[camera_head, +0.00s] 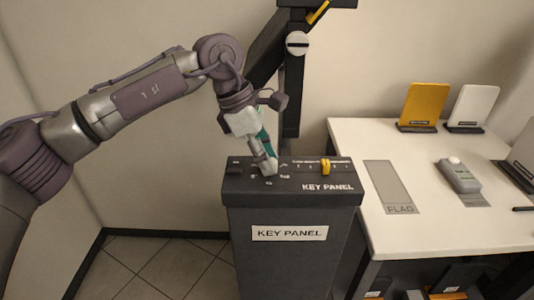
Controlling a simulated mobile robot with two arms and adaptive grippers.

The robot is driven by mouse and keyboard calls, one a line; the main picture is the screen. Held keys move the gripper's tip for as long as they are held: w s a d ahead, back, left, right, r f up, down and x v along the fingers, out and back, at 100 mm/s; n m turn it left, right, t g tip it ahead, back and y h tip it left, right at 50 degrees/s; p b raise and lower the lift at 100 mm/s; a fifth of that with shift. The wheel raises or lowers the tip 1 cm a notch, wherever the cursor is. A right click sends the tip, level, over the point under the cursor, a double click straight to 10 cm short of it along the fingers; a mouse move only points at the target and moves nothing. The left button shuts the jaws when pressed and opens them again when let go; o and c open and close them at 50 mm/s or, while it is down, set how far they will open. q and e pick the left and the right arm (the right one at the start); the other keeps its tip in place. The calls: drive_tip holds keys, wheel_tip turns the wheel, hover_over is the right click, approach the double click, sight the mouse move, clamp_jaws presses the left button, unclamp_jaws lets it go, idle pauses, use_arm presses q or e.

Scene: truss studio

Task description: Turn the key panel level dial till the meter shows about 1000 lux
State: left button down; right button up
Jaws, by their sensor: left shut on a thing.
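The key panel (290,232) is a dark box with a white "KEY PANEL" label on its front and a row of controls on its sloped top. My left gripper (268,167) reaches down to the left half of that top and is shut on the level dial, which the fingers hide almost wholly. A yellow slider knob (326,167) stands on a marked scale to the right of the gripper. A grey handheld meter (459,177) with a white dome lies on the white table; its reading cannot be made out. My right gripper is out of view.
The white table (400,235) bears a grey strip marked "FLAG" (388,187). A yellow panel (424,104) and a white panel (472,105) stand at its back. A dark post (291,100) rises behind the key panel. Tiled floor at lower left is clear.

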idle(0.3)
use_arm(q)
drive_tip(key=c, duration=0.8)
unclamp_jaws()
drive_tip(key=shift+r, duration=0.1)
drive_tip(key=v, duration=1.2)
drive_tip(key=shift+a, duration=0.1)
